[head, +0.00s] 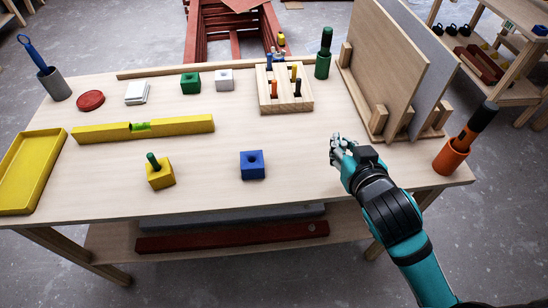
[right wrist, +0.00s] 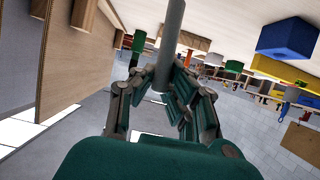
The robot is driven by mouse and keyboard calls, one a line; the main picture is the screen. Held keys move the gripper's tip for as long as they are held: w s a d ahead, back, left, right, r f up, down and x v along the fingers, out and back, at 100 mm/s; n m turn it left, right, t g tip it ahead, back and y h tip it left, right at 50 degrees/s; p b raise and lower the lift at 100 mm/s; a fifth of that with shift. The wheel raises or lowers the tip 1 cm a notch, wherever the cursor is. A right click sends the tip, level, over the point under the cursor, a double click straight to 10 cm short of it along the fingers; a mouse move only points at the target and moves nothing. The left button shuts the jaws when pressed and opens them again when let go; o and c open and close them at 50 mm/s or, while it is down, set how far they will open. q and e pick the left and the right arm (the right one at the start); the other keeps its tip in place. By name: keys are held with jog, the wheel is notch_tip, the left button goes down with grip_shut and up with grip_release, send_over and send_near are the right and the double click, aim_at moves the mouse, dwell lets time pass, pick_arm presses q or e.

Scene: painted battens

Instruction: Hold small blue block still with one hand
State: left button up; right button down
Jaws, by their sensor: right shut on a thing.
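The small blue block (head: 252,166) sits on the table near its front edge, with a round hole in its top. It also shows in the right wrist view (right wrist: 287,38), at the upper right. My right gripper (head: 339,147) is to the right of the block and apart from it. In the right wrist view its fingers (right wrist: 158,88) are shut on a grey rod (right wrist: 171,38). The rod is hard to make out in the head view. My left gripper is not in view.
A yellow block (head: 161,179) with a green peg stands left of the blue block. Behind are a yellow level (head: 180,126) and a wooden peg rack (head: 272,104). An orange holder (head: 450,158) and upright boards (head: 385,60) are at the right. The table around the blue block is clear.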

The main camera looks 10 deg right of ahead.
jog(key=shift+a+r, duration=0.2)
jog(key=shift+a, duration=0.15)
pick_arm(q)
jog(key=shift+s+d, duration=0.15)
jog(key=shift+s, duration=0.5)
pick_arm(e)
jog(key=w+a+r+n+y, duration=0.1)
jog(key=w+a+n+y, duration=0.1)
jog(key=a, duration=0.7)
jog(key=w+a+r+n+g+y, duration=0.1)
jog(key=w+a+r+n+y, duration=0.1)
jog(key=a+y, duration=0.3)
jog(key=shift+w+a+n+g, duration=0.3)
jog(key=shift+w+a+n, duration=0.45)
jog(key=shift+a, duration=1.35)
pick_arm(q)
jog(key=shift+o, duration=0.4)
pick_arm(e)
jog(key=shift+r, duration=0.1)
